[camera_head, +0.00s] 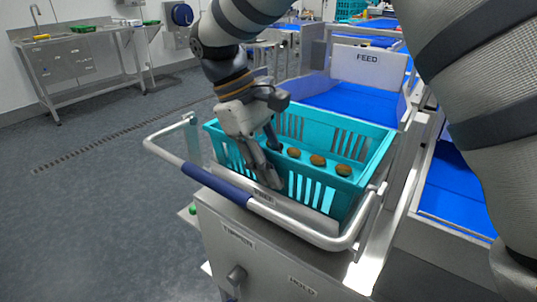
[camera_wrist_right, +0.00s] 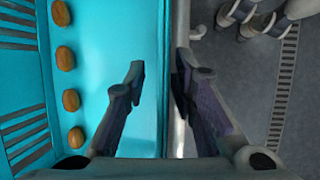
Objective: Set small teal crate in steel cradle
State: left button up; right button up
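A small teal slatted crate (camera_head: 357,182) sits inside the steel frame on top of a metal cart, which appears to be the cradle (camera_head: 310,220). Whether its base is fully down is hidden. The crate also fills the left of the right wrist view (camera_wrist_right: 110,45). My right gripper (camera_head: 270,158) straddles the crate's near wall, one finger inside and one outside. In the wrist view its fingers (camera_wrist_right: 159,72) are apart, with a gap between the inner finger and the wall. My left gripper is not in view.
A steel rail with a blue grip (camera_head: 215,186) runs around the cart's near side. Behind the crate is a blue conveyor (camera_head: 345,100) with a FEED sign (camera_head: 367,60). A steel sink bench (camera_head: 75,60) stands far left. The grey floor at left is clear.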

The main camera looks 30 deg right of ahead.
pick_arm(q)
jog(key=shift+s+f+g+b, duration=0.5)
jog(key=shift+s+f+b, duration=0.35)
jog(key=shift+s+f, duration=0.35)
pick_arm(e)
jog(key=v, duration=1.3)
jog(key=shift+d, duration=0.15)
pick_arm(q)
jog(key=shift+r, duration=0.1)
pick_arm(e)
jog(key=shift+s, duration=0.15)
